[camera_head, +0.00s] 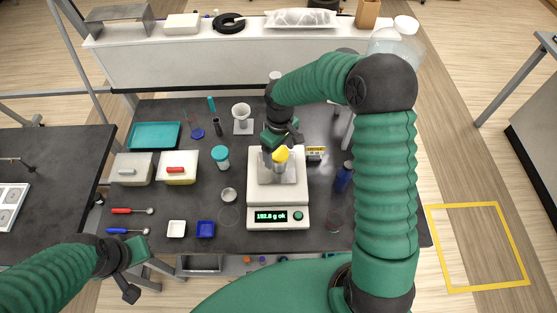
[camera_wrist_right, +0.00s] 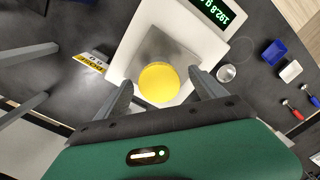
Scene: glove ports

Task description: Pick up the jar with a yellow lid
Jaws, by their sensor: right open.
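The jar with a yellow lid (camera_head: 281,155) stands on the steel pan of a white scale (camera_head: 264,194), whose display reads 192.8 g ok. In the right wrist view its round yellow lid (camera_wrist_right: 159,82) lies between the fingers, and the lid hides most of the jar's body. My right gripper (camera_head: 281,143) is at the jar from above and behind. Its fingers (camera_wrist_right: 161,92) are open on either side of the lid, with gaps showing. My left gripper (camera_head: 131,267) hangs off the table's front left, away from the jar; its jaw state is unclear.
Left of the scale stand a teal-lidded jar (camera_head: 221,157), a small metal cup (camera_head: 228,195) and a blue tray (camera_head: 206,229). A funnel stand (camera_head: 242,118) is behind. A blue bottle (camera_head: 344,177) and a yellow-black label block (camera_head: 315,154) stand right of the scale.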

